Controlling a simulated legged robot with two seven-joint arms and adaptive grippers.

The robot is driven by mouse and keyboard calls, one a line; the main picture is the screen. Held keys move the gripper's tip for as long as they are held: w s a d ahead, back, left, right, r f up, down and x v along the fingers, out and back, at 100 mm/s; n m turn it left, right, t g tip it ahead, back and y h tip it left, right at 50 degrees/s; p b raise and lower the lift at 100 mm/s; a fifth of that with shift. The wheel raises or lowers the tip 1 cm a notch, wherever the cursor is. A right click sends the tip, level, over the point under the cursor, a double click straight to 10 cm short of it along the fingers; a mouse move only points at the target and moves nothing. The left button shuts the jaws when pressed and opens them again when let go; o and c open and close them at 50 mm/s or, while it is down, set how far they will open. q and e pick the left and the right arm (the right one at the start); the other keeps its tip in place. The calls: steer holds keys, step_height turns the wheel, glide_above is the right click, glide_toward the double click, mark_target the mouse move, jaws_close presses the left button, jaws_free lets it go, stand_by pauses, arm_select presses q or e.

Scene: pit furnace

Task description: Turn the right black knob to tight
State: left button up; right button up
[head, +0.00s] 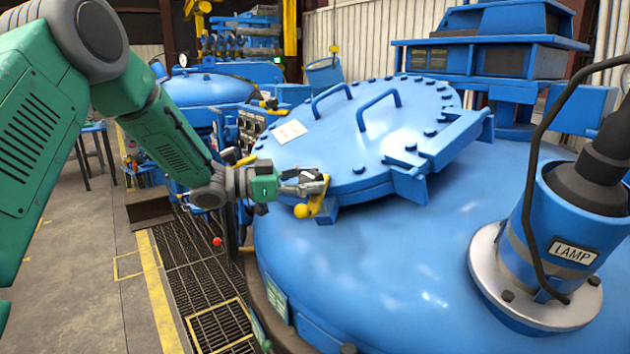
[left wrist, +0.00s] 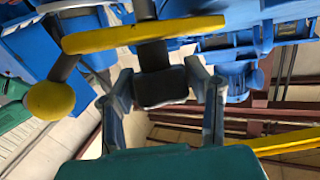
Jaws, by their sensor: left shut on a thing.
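My left gripper (head: 312,184) reaches in from the left to the near edge of the blue round lid (head: 345,135). It is shut on the black knob, which is mostly hidden by the fingers in the head view. In the left wrist view the black knob (left wrist: 160,86) sits between the two fingers of my left gripper (left wrist: 160,95). A yellow bar (left wrist: 145,34) with a yellow ball end (left wrist: 50,100) crosses just beyond the knob. In the head view the yellow ball (head: 301,211) hangs below the fingers. My right gripper is not in view.
Another clamp with a black knob (head: 229,155) and yellow bar is at the lid's left edge. A blue lamp housing (head: 565,235) with a black cable stands on the vessel at right. A floor grating (head: 195,260) lies left of the vessel.

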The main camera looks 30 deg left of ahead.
arm_select(q)
steer(key=shift+s+m+g+h+p, duration=0.1)
steer(key=shift+m+g+h+p, duration=0.15)
steer(key=shift+m+g+h, duration=0.8)
steer(key=shift+m+g+h+p, duration=0.25)
steer(key=shift+m+g, duration=1.4)
steer(key=shift+g, duration=0.1)
steer(key=shift+a+r+m+g, duration=0.1)
steer(key=shift+r+m+g, duration=0.1)
steer(key=shift+m+g, duration=0.85)
steer(key=shift+r+m+g, duration=0.15)
steer(key=shift+m+g, duration=0.8)
steer(key=shift+g, duration=0.2)
steer(key=shift+m+g, duration=0.7)
stand_by(2.3)
